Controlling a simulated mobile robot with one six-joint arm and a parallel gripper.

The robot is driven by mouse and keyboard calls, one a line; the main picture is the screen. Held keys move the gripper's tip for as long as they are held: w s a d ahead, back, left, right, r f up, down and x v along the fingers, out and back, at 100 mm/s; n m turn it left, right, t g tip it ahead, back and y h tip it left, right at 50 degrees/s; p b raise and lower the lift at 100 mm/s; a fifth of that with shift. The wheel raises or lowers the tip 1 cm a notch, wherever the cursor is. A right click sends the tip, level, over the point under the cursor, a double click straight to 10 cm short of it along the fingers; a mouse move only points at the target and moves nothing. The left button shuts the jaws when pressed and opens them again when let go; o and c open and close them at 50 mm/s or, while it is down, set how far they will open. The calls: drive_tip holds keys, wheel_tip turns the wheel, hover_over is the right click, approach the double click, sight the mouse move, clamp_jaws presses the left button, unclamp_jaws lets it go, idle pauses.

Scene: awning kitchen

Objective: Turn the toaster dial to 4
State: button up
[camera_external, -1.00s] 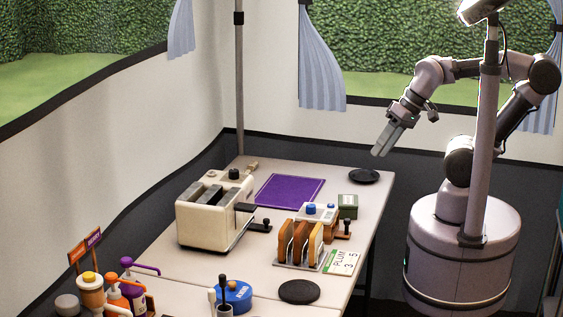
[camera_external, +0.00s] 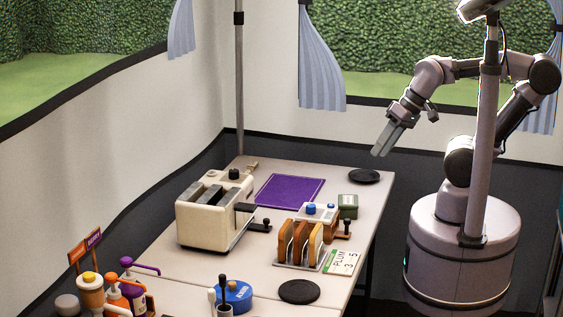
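The cream toaster (camera_external: 207,224) stands on the left part of the table, with two dark slots on top. A dark round knob (camera_external: 234,174) shows at its far top end; I cannot read any numbers or its setting. A black lever (camera_external: 261,226) sticks out on the right side of the toaster. My gripper (camera_external: 380,150) hangs in the air to the right of the toaster, above and beyond the table's far right edge, pointing down and left. It touches nothing. Its fingers look close together, but the gap between them is too small to tell.
A purple mat (camera_external: 290,191) and a black disc (camera_external: 364,176) lie at the back. A rack of brown slices (camera_external: 301,245), a white box with a blue knob (camera_external: 313,211) and a green box (camera_external: 348,205) stand right of the toaster. Bottles (camera_external: 117,297) and a blue container (camera_external: 235,295) are at the front.

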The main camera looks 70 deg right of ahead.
drive_tip(key=shift+o, duration=1.4)
drive_tip(key=shift+w+r, duration=0.2)
drive_tip(key=shift+r, duration=0.1)
drive_tip(key=w+d+r+p, duration=0.1)
drive_tip(key=w+r+p, duration=0.6)
drive_tip(key=w+r, duration=0.1)
drive_tip(key=n+g+h+p, duration=0.1)
drive_tip(key=n+h+p, duration=0.15)
drive_tip(key=p, duration=0.85)
hover_over(234, 170)
drive_tip(key=s, duration=0.7)
wheel_tip(234, 170, down, 4)
drive_tip(key=shift+n, duration=0.45)
drive_tip(key=b+x, duration=0.1)
drive_tip(key=x, duration=0.4)
drive_tip(key=b+x, duration=0.1)
drive_tip(key=x, duration=0.5)
drive_tip(key=b+x, duration=0.2)
drive_tip(key=x, duration=0.4)
drive_tip(key=shift+s+a+f, duration=0.25)
drive_tip(key=shift+a, duration=0.15)
clamp_jaws()
